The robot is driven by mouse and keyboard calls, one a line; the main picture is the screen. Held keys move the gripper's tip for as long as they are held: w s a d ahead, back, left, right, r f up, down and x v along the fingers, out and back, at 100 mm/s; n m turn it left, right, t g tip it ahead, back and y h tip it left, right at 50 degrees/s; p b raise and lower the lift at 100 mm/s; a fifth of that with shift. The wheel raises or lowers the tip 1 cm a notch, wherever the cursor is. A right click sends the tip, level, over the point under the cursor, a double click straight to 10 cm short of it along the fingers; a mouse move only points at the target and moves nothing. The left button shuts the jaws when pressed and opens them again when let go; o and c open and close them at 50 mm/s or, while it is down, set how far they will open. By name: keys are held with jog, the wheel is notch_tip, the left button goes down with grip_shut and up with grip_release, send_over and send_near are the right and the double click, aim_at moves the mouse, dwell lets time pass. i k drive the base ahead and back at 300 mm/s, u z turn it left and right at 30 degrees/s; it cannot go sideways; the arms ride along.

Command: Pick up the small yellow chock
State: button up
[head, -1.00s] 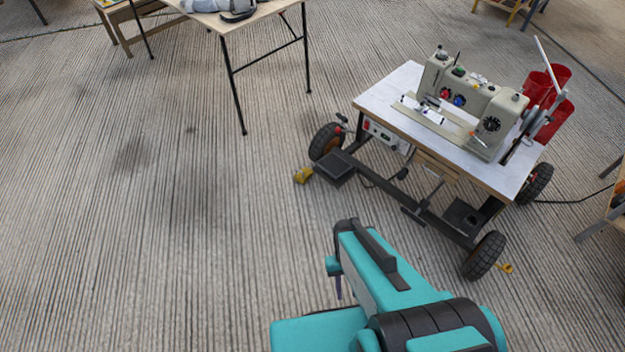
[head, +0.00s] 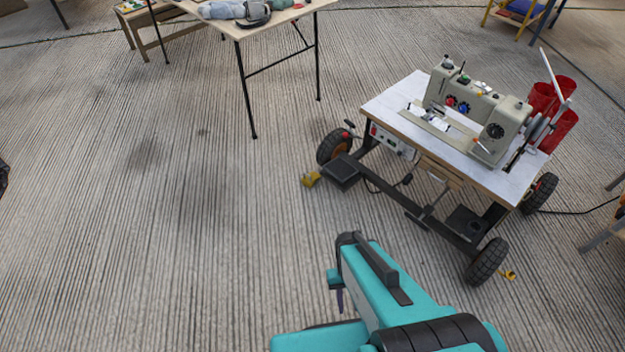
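A yellow chock (head: 311,179) lies on the striped floor beside the left wheel of the sewing machine cart, just left of a black footplate. A second yellow chock (head: 508,275), smaller in the picture and partly hidden, lies by the cart's near right wheel. I cannot tell for sure which one is the small chock. My teal and black arm reaches up from the bottom of the head view, well short of the left chock. A narrow dark tip (head: 339,300) hangs at the arm's end and may be part of my gripper. Whether its fingers are open or shut does not show.
The wheeled cart (head: 385,118) carries a sewing machine (head: 475,115) and red cones (head: 560,105). A wooden table (head: 285,18) with thin black legs stands at the back. A cable (head: 575,211) runs right from the cart.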

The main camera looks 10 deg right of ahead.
aim_at(312, 174)
jog(key=u, duration=0.15)
jog(key=i, duration=0.9)
jog(key=u, duration=4.45)
jog(key=i, duration=0.1)
jog(key=z, duration=2.65)
jog(key=k, duration=0.35)
jog(key=z, duration=0.05)
